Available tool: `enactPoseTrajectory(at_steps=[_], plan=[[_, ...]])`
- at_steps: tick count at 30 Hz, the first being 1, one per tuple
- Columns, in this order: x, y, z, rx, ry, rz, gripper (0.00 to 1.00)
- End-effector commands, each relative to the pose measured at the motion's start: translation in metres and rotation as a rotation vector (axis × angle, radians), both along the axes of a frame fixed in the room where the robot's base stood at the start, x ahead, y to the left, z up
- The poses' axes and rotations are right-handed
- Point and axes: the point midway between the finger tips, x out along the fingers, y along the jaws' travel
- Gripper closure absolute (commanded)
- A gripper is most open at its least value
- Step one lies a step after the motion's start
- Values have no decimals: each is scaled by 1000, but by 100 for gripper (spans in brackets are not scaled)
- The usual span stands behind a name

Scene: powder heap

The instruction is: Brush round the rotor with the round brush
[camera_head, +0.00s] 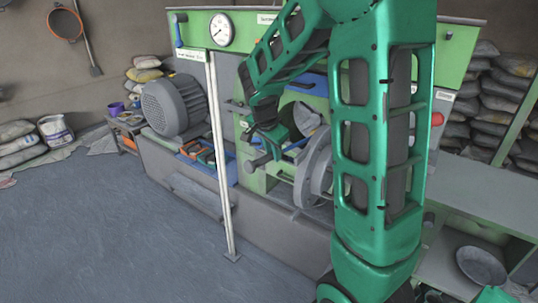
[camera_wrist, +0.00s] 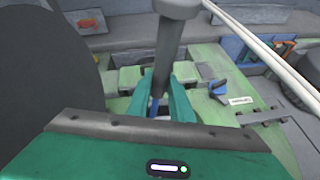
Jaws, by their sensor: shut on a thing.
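My gripper (camera_head: 277,137) is at the front of the green machine, left of the round grey parts. In the wrist view, its two teal fingers (camera_wrist: 163,95) are shut on a grey rod with a wider round end, which I take as the round brush (camera_wrist: 168,50). The brush's bristles cannot be made out. Grey metal (camera_head: 306,117) shows in the machine's round opening and may be the rotor; my arm hides part of that area. A large grey disc (camera_head: 317,168) stands just in front of the opening. A dark round surface (camera_wrist: 45,65) fills the wrist view's left side.
A pale upright post (camera_head: 221,150) stands left of my gripper and crosses the wrist view's upper right. A large grey motor (camera_head: 174,105) and a blue tray (camera_head: 228,172) with tools lie to the left. A grey bowl (camera_head: 481,265) sits at right. The left floor is clear.

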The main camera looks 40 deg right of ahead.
Motion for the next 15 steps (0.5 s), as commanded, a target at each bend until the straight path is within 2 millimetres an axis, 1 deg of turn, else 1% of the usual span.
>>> enactPoseTrajectory(at_steps=[5, 15], plan=[[-1, -1, 6, -1, -3, 0, 100], [-6, -3, 26, 0, -2, 0, 100]])
